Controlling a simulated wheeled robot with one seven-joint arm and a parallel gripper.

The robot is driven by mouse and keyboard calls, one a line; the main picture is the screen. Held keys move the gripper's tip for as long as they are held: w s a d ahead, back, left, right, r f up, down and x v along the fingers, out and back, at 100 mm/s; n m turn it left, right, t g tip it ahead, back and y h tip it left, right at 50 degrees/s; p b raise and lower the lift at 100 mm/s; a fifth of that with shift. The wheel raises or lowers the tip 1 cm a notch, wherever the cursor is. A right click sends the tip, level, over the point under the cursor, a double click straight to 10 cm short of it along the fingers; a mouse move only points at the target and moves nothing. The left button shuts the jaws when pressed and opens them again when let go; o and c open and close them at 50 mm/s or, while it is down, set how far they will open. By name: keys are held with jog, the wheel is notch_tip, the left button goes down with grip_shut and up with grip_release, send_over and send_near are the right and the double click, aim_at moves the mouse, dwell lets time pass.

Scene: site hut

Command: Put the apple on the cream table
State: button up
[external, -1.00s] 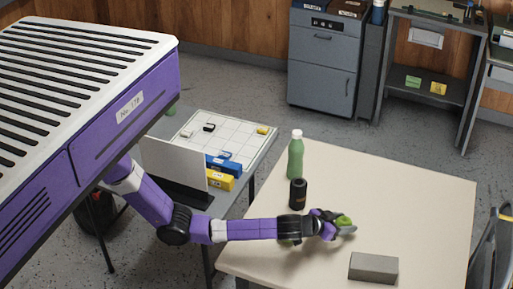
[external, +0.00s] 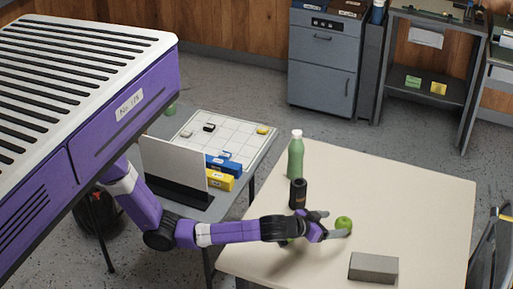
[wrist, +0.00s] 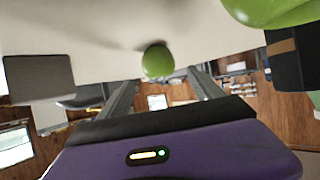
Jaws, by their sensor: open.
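The green apple (external: 344,223) rests on the cream table (external: 420,200), right of the black cylinder. In the wrist view the apple (wrist: 158,60) sits just beyond the fingertips, in line with the gap between them. My gripper (external: 332,225) is open and low over the table, at the left side of the apple. In the wrist view my gripper (wrist: 160,77) has its two grey fingers apart with nothing between them. Whether a fingertip touches the apple I cannot tell.
A green bottle (external: 296,158) and a black cylinder (external: 298,194) stand behind my wrist. A grey block (external: 373,268) lies near the front edge. A grey table (external: 258,160) with a white grid board is at the left. The cream table's right side is clear.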

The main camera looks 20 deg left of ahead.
jog(key=v, duration=0.5)
jog(key=shift+s+a+r, duration=0.2)
jog(key=shift+s, duration=0.1)
